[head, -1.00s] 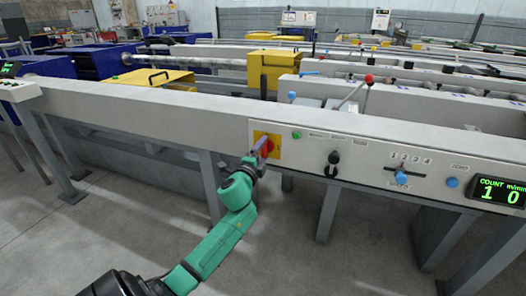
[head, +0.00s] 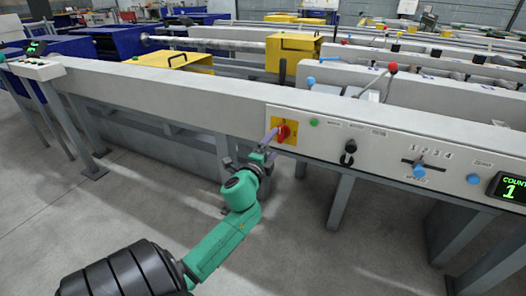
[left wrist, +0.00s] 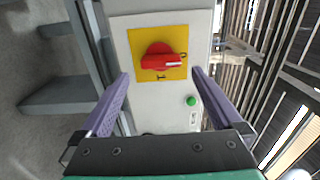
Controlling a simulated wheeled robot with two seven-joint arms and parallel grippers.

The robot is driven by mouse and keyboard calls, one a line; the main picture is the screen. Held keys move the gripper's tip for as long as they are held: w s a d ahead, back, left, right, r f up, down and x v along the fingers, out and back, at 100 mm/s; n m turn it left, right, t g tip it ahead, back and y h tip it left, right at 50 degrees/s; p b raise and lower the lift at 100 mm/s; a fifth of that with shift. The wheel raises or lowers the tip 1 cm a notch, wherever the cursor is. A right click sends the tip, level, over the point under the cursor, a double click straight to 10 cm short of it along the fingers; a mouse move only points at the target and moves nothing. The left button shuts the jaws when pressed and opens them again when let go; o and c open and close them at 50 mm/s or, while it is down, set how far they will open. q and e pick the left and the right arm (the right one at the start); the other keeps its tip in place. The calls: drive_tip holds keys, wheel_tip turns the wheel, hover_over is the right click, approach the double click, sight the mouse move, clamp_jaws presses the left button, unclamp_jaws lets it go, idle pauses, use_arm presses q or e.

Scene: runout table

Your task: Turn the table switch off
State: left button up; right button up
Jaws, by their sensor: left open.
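The table switch is a red rotary knob (head: 284,131) on a yellow plate (head: 291,140) at the left end of the pale control panel. In the left wrist view the knob (left wrist: 158,62) lies crosswise. Its white line points right, towards the 0 mark; the I mark is below the knob. My left gripper (head: 268,137) is in front of the switch. In the left wrist view its purple fingers (left wrist: 161,75) are spread wide, empty and apart from the knob. My right gripper is not in view.
Right of the switch are a green button (head: 315,122), a black selector (head: 349,150), a blue-knobbed speed slider (head: 419,171), a blue button (head: 473,179) and a green-lit count display (head: 511,189). Table legs stand below the panel. The floor in front is clear.

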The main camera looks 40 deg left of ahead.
use_arm(q)
drive_tip(key=v, duration=0.8)
drive_tip(key=shift+s, duration=0.35)
drive_tip(key=shift+d, duration=0.1)
